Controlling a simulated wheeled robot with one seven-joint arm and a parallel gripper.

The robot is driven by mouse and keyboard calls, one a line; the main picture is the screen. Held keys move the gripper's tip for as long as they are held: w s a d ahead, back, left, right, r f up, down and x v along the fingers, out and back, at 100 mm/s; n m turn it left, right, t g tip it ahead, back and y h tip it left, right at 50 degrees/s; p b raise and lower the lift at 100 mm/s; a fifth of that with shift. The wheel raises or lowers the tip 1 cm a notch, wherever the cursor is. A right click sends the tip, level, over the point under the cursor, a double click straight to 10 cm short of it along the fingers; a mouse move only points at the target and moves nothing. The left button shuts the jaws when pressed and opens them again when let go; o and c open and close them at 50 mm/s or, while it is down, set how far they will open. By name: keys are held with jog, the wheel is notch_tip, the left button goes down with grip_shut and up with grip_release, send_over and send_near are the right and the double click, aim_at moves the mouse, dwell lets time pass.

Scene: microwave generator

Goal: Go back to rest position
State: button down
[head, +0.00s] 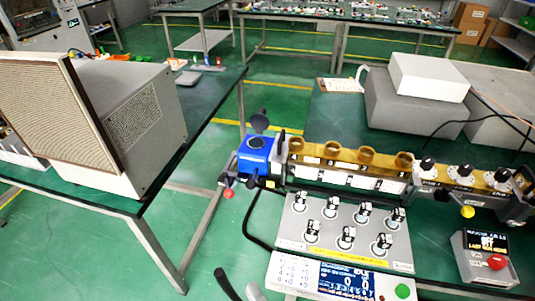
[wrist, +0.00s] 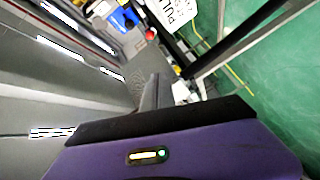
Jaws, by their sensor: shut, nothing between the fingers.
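My gripper (wrist: 160,90) shows in the wrist view as dark grey fingers beyond a purple and black housing. The fingers are together with nothing seen between them, and they point out over the room, touching nothing that I can see. The wrist picture is strongly tilted, with ceiling lights on its left and green floor on its right. In the head view I cannot clearly make out the gripper. The microwave bench stands there with a blue unit (head: 256,152), a brass waveguide (head: 345,152) and a panel of several knobs (head: 325,228).
A large beige cabinet (head: 112,115) stands on the left table. A control box with a red button (head: 496,262) is at the right. A display unit (head: 335,281) sits at the bottom. Green floor (head: 200,150) lies open between the tables.

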jog(key=s+d+r+m+h, duration=0.4)
jog(key=s+d+m, duration=0.5)
jog(key=s+d, duration=0.1)
jog(key=s+d+r+m+h, duration=0.4)
jog(key=s+d+r+m, duration=0.1)
jog(key=s+d+m, duration=0.5)
jog(key=shift+s+d+r, duration=0.15)
jog(key=shift+s+d, duration=0.55)
jog(key=shift+d, duration=0.55)
